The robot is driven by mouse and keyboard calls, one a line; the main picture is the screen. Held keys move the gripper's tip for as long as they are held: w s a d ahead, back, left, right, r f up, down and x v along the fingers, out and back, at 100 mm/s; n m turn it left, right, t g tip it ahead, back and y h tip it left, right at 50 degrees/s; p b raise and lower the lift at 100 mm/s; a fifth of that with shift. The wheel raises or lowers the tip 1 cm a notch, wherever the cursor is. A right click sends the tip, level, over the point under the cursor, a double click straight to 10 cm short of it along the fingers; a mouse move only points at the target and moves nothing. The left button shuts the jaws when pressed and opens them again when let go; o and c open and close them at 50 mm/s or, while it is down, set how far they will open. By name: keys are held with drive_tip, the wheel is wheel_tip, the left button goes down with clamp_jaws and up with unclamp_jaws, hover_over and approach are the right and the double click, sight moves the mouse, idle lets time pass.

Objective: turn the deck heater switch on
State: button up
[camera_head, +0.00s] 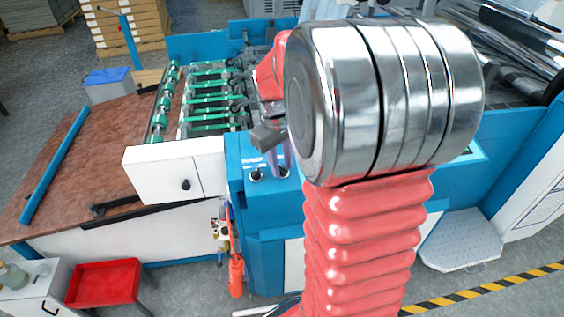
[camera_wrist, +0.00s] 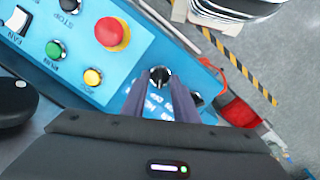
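A black rotary switch (camera_wrist: 160,75) with a pale pointer mark sits on the blue control panel (camera_wrist: 140,45). White lettering beside it is partly hidden and I cannot read it fully. In the wrist view my gripper (camera_wrist: 160,82) is open, its two dark fingers pointing at the panel with the switch showing between their tips. I cannot tell whether they touch it. A second black knob (camera_wrist: 196,98) shows just right of the right finger. In the head view my gripper (camera_head: 282,168) is over the panel, close to two small black knobs, one of them the left knob (camera_head: 257,175).
The panel also carries a red mushroom button (camera_wrist: 112,33), a green button (camera_wrist: 54,50), a yellow button (camera_wrist: 92,77) and a white FAN rocker (camera_wrist: 18,20). Green rollers (camera_head: 205,100) lie behind the panel. A red tray table (camera_head: 103,283) stands at lower left.

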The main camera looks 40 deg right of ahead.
drive_tip(key=shift+c, duration=0.4)
clamp_jaws()
drive_tip(key=shift+m, duration=0.4)
drive_tip(key=m, duration=0.3)
drive_tip(key=m+y, duration=0.1)
drive_tip(key=m, duration=0.1)
drive_tip(key=shift+d, duration=0.25)
drive_tip(key=m, duration=0.3)
drive_tip(key=m+t, duration=0.1)
drive_tip(key=m, duration=0.2)
drive_tip(key=shift+s+d+y, duration=0.15)
drive_tip(key=shift+s+y, duration=0.05)
drive_tip(key=shift+y, duration=0.2)
drive_tip(key=shift+o, duration=0.4)
unclamp_jaws()
